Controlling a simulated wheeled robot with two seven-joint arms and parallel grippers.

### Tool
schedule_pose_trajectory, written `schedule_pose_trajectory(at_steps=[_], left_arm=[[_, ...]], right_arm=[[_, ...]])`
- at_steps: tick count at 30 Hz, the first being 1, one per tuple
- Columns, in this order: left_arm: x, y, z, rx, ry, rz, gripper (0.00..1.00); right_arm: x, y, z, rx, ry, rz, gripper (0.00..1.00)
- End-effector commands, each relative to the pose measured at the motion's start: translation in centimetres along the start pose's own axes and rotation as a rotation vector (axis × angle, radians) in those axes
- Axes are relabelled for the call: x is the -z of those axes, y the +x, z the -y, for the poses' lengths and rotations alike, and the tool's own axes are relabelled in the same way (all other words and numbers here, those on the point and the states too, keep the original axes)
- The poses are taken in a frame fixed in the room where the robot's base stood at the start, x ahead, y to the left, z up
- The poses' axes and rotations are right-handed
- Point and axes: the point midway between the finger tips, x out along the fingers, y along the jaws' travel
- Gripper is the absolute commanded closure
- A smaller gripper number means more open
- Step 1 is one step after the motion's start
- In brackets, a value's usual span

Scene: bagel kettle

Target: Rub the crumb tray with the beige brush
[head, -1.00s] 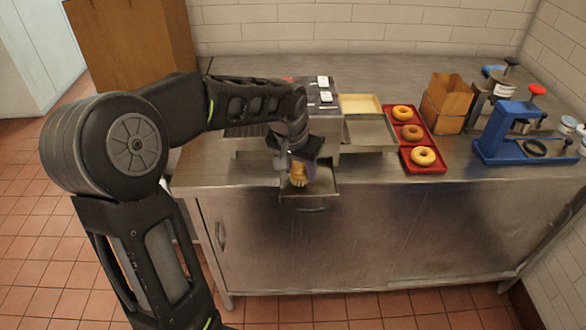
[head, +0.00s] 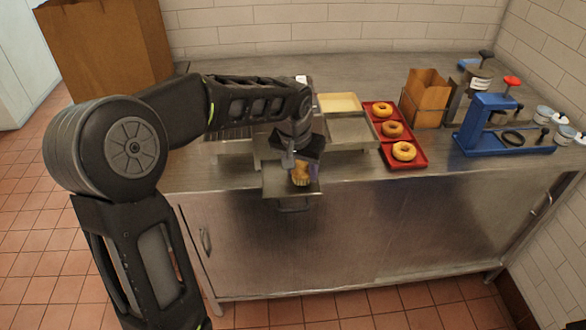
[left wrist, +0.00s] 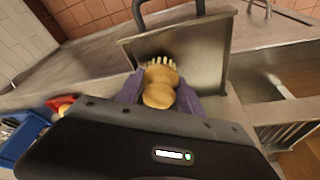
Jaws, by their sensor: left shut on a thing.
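The beige brush (head: 301,176) is held bristles down in my left gripper (head: 300,166), over the crumb tray (head: 278,183). The crumb tray is a shallow metal tray with a handle, sticking out at the counter's front edge. In the left wrist view the purple fingers are closed on both sides of the brush (left wrist: 159,88), and its pale bristles are at the surface of the crumb tray (left wrist: 205,60). I cannot tell for sure whether the bristles touch it. My right gripper is not in view.
A metal machine behind the tray is largely hidden by my left arm. To its right are a red tray (head: 417,161) with three bagels, a brown paper bag (head: 428,97) and a blue press (head: 488,130). The counter's front right (head: 440,180) is clear.

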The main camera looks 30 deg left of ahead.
Motion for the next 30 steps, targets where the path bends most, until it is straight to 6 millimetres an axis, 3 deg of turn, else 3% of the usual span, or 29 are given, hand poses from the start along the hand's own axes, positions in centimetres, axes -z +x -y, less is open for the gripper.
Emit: schedule_pose_trajectory(at_steps=[5,17,30], left_arm=[[0.4,0.3,-1.0,-0.001,0.002,0.0,0.88],[0.6,0.0,-1.3,-0.005,0.002,-0.002,0.88],[0.0,0.0,0.1,0.0,-0.001,-0.002,0.88]], right_arm=[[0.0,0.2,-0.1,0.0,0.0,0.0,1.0],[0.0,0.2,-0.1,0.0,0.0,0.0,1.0],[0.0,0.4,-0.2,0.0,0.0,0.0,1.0]])
